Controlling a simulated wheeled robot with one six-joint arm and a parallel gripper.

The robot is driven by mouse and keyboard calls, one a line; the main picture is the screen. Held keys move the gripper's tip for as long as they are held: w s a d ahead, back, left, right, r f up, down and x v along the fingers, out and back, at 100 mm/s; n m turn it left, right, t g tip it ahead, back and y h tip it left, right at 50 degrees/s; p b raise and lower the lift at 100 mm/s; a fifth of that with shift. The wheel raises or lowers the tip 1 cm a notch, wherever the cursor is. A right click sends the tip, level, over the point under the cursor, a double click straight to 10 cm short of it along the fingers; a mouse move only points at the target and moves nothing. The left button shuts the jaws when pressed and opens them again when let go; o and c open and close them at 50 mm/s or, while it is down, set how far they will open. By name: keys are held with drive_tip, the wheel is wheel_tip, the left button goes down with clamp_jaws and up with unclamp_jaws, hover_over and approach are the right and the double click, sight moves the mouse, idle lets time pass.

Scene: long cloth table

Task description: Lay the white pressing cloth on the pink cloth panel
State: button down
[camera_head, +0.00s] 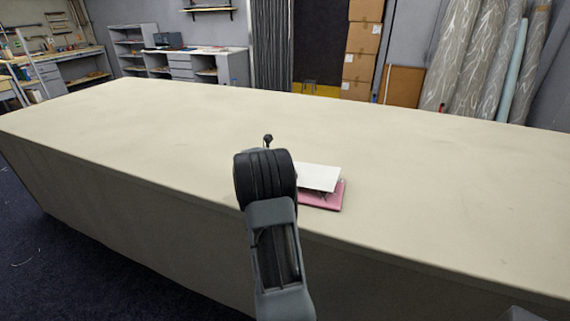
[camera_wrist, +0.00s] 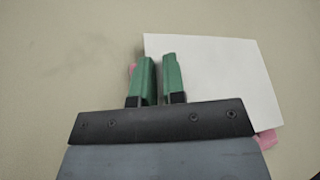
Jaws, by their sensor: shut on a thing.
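The white pressing cloth (camera_head: 318,177) is a flat pale sheet over the pink cloth panel (camera_head: 326,203) near the table's front edge. A dark gap under its right side suggests that it is slightly raised there. In the wrist view the white cloth (camera_wrist: 225,80) covers most of the pink panel (camera_wrist: 266,139); pink shows only at the lower right and beside the left finger. My gripper (camera_wrist: 157,58) is shut on the white cloth near its left edge. In the head view my arm hides the fingertips and the left part of both cloths.
The long cream table (camera_head: 150,130) is bare around the cloths, with wide free room left, right and behind. Its front edge runs close below the pink panel. Cardboard boxes (camera_head: 360,65), fabric rolls (camera_head: 475,60) and a workbench (camera_head: 60,65) stand beyond the table.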

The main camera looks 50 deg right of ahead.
drive_tip(key=shift+f+b, duration=0.45)
drive_tip(key=shift+f, duration=0.1)
drive_tip(key=c, duration=1.1)
unclamp_jaws()
drive_tip(key=v, duration=1.4)
drive_tip(key=s+a+r+m+t+y+p, duration=0.1)
drive_tip(key=s+a+m+y, duration=0.3)
drive_tip(key=a+m, duration=0.4)
drive_tip(key=s+a+r+m+t+y+p, duration=0.1)
drive_tip(key=s+a+m+y, duration=0.4)
drive_tip(key=a, duration=0.9)
drive_tip(key=s+a+r+m+y+p, duration=0.2)
drive_tip(key=s+a+m+y+p, duration=0.2)
drive_tip(key=a+m, duration=0.7)
drive_tip(key=shift+s+a+r+t+y, duration=0.1)
drive_tip(key=shift+s+r+t+y, duration=0.3)
drive_tip(key=shift+y, duration=0.3)
